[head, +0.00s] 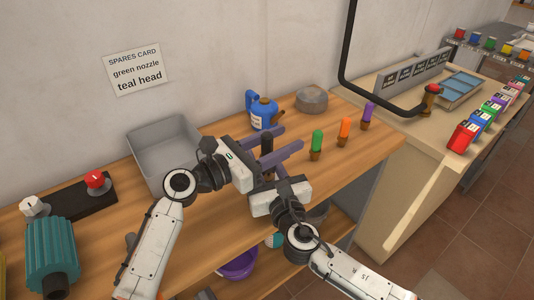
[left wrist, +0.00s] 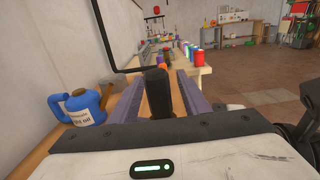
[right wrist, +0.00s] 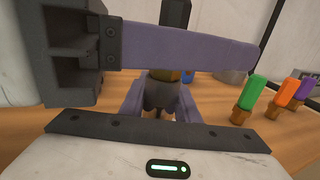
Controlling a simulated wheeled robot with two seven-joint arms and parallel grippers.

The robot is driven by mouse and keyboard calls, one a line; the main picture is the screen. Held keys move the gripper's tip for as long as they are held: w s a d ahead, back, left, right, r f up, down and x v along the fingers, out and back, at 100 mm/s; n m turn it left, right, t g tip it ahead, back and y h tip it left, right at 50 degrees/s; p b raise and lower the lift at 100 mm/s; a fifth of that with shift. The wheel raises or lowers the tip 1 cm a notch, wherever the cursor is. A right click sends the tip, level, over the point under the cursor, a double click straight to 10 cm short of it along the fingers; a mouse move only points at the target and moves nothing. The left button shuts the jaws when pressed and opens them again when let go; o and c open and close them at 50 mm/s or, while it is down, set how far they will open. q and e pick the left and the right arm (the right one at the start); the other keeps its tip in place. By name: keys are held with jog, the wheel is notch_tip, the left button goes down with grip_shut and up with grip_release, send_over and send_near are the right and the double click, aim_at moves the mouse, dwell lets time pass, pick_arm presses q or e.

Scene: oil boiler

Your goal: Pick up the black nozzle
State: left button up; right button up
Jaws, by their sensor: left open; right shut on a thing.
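The black nozzle (head: 267,143) stands upright above the wooden bench, among my grippers; its dark body also shows in the left wrist view (left wrist: 157,93) and its upper part in the right wrist view (right wrist: 176,14). My left gripper (head: 284,139) is open, one finger on each side of the nozzle's black body. My right gripper (right wrist: 160,90) is lower and shut around the nozzle's lower end, where a dark piece and some brass show between its fingers. A left finger crosses in front and hides part of the nozzle there.
Green (head: 317,141), orange (head: 345,129) and purple (head: 368,114) nozzles stand to the right. A grey bin (head: 164,150) stands left. A wall card (head: 136,70) reads "green nozzle, teal head".

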pick_arm(q)
grip_shut()
notch_tip(320, 180, up, 10)
dwell(0.6)
pick_arm(e)
jog(key=o, duration=1.2)
jog(key=shift+s, duration=0.1)
